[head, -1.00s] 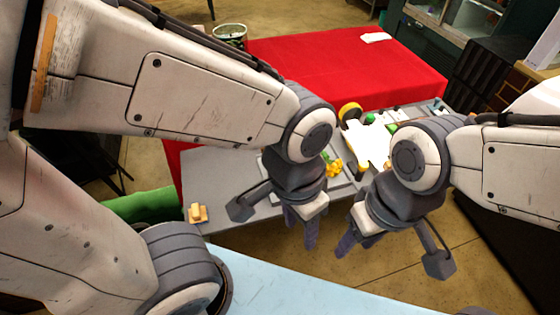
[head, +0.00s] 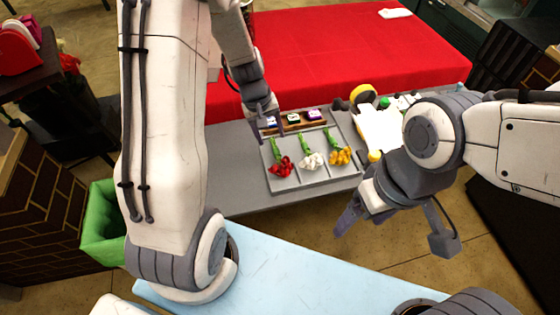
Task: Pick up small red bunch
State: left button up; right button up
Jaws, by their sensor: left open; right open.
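The small red bunch (head: 281,167) lies in the left compartment of a grey tray (head: 287,186), its red blooms toward me and its green stems pointing away. A white bunch (head: 312,162) lies in the middle compartment and a yellow bunch (head: 340,156) in the right one. My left gripper (head: 269,132) is open and empty, just beyond the tray's far left corner, near the stem end of the red bunch. My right gripper (head: 352,222) is open and empty, in front of the tray and to its right.
A wooden rack with small labelled blocks (head: 292,119) stands behind the tray. A yellow tape roll (head: 362,94) and white sheets (head: 380,130) lie to the right. A green bin (head: 100,225) stands at left. The grey table left of the tray is clear.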

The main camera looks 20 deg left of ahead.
aim_at(277, 152)
pick_arm(q)
jog(key=f, duration=0.2)
jog(key=d+f, duration=0.1)
jog(key=f, duration=0.2)
jog(key=f+b, duration=0.1)
jog(key=f, duration=0.2)
jog(key=shift+w+d+f, duration=0.15)
jog(key=shift+w+d, duration=0.1)
jog(key=shift+w, duration=0.05)
grip_shut()
